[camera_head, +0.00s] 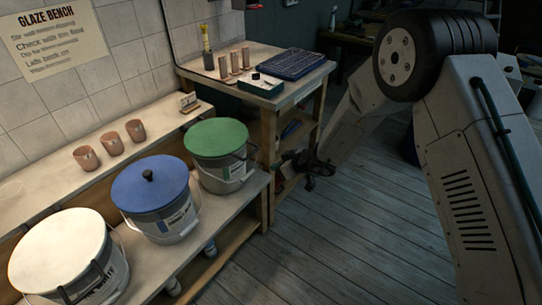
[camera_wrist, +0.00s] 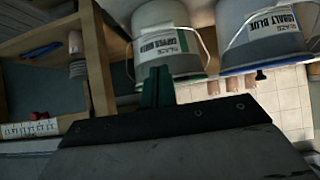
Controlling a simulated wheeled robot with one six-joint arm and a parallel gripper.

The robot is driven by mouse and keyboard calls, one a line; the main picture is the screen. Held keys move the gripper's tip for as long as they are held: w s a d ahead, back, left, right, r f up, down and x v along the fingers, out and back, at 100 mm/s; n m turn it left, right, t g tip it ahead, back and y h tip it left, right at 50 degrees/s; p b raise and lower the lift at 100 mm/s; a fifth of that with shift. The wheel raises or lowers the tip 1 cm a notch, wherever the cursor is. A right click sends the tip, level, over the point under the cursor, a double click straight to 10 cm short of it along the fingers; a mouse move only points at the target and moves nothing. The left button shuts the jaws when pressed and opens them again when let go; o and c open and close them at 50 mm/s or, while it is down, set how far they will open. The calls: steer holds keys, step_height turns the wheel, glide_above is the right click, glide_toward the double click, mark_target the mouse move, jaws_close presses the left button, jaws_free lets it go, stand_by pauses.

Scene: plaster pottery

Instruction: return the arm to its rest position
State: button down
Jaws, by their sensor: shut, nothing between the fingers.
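My arm comes down the right side of the camera_head view and bends back toward the bench. Its end, my gripper (camera_head: 316,168), is small and dark there, beside the wooden table's legs and above the floor. In the camera_wrist view the green fingers of my gripper (camera_wrist: 158,86) are together, with nothing held between them. The green-lidded bucket (camera_head: 218,155) and the blue-lidded bucket (camera_head: 155,200) stand on the bench to its left. In the camera_wrist view, which looks upside down, the green-lidded bucket (camera_wrist: 168,35) appears just beyond the fingers.
A white-lidded bucket (camera_head: 62,255) stands at the front left of the low bench (camera_head: 215,235). Three clay cups (camera_head: 111,143) sit on the ledge behind. The wooden table (camera_head: 262,92) holds a dark blue tray (camera_head: 291,64). The plank floor (camera_head: 340,245) is clear.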

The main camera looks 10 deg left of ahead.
steer(key=shift+s+d, duration=0.1)
steer(key=shift+d, duration=0.05)
steer(key=s+r+m+g, duration=0.25)
steer(key=s+m, duration=0.25)
steer(key=s, duration=0.3)
steer(key=s+d+r+m+g+h, duration=0.15)
steer(key=s+d+r+g, duration=0.35)
steer(key=s+d+r, duration=0.65)
steer(key=s+d+r+m+t+h, duration=0.1)
steer(key=s+d+r+m+h, duration=0.1)
steer(key=s+d+r, duration=0.4)
steer(key=s+d+r+m+t+h, duration=0.2)
steer(key=s+d+r, duration=0.5)
steer(key=d, duration=0.7)
steer(key=s+d+r+m+t+h, duration=0.2)
steer(key=s+d+r, duration=0.4)
steer(key=d, duration=0.4)
steer(key=shift+s+r+m+h, duration=0.25)
steer(key=shift+r+m+h, duration=0.35)
steer(key=shift+h, duration=0.45)
